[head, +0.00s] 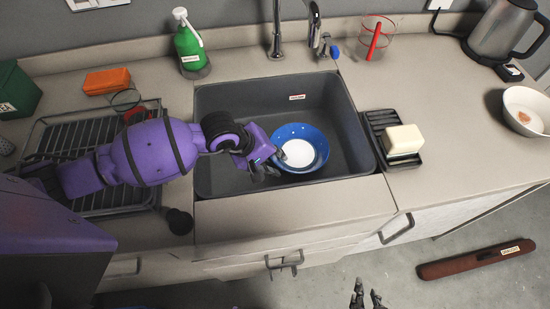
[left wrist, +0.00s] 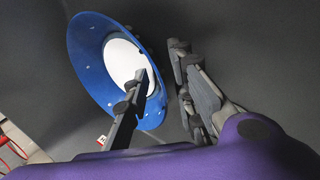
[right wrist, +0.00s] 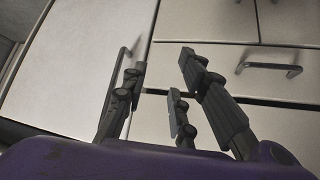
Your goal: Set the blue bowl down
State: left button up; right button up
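The blue bowl (head: 318,134), with a white round inside bottom, is in the dark sink basin; whether it rests on the sink floor is hard to tell. My left gripper (head: 268,162) is at the bowl's left side. In the left wrist view the bowl's blue rim (left wrist: 84,62) shows beside the left gripper (left wrist: 160,62). Its fingers are apart, one over the bowl's inside and the others outside the rim, with a gap visible. My right gripper (head: 367,294) is open and empty in front of the cabinets, also in the right wrist view (right wrist: 162,65).
The sink (head: 350,172) has bare floor around the bowl. A soap dish (head: 408,155) with a yellow-white sponge (head: 403,139) stands right of it. A dish rack (head: 90,135) is under my left arm. A faucet (head: 276,40) stands behind. A white bowl (head: 524,105) is far right.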

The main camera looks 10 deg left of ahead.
pick_arm(q)
jog(key=v, duration=1.2)
